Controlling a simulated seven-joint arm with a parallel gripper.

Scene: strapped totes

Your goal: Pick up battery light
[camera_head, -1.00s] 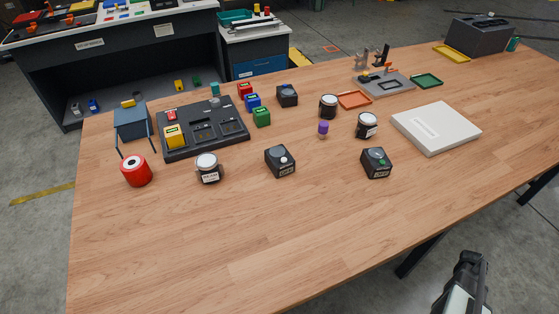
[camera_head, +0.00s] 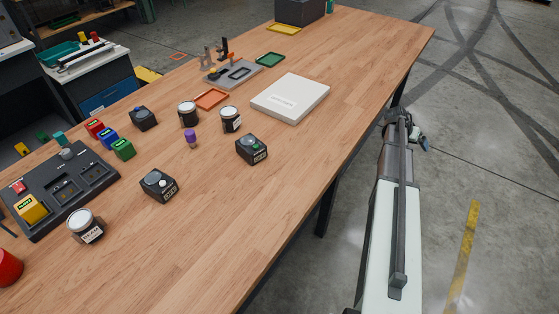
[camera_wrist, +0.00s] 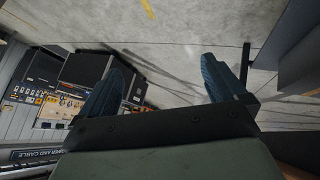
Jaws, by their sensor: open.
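No object is clearly readable as the battery light. Small black boxes with round tops stand on the wooden table: one with a white button (camera_head: 158,186), one with a green button (camera_head: 251,149), and one farther back (camera_head: 143,118). Small blocks, red (camera_head: 94,128), blue (camera_head: 108,138) and green (camera_head: 123,149), stand beside a dark panel (camera_head: 70,190) that holds a yellow block (camera_head: 32,208). My gripper (camera_head: 402,122) is off the table's right edge, apart from all of these. In the wrist view my gripper (camera_wrist: 164,57) is open and empty, with its two fingers spread.
Orange (camera_head: 211,98) and green (camera_head: 270,59) trays lie farther back. The table's near right part is bare.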

